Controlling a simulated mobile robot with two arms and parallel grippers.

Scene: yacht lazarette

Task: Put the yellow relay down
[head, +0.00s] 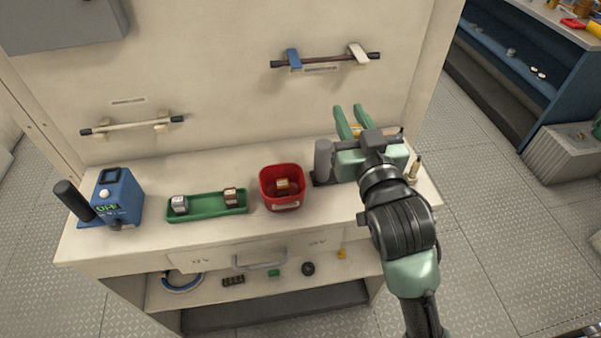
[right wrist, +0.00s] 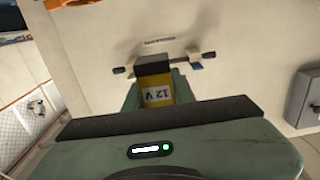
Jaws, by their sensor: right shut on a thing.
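The yellow relay (right wrist: 157,92) has a dark end and a "12 V" label, upside down in the right wrist view. It sits between the fingers of my right gripper (head: 350,110), which is shut on it. In the head view only a bit of yellow shows between the green fingers. The gripper is over the right end of the white worktop (head: 240,222), with its fingers toward the back wall. The gripper body and arm hide part of the worktop there. My left gripper is not in view.
A red bin (head: 283,205) holds an orange-brown block. Left of it are a green tray (head: 208,213) with two small blocks and a blue device (head: 118,197) beside a black handle. A grey cylinder (head: 323,160) stands close to my right gripper. Wall rails (head: 325,61) hold clips.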

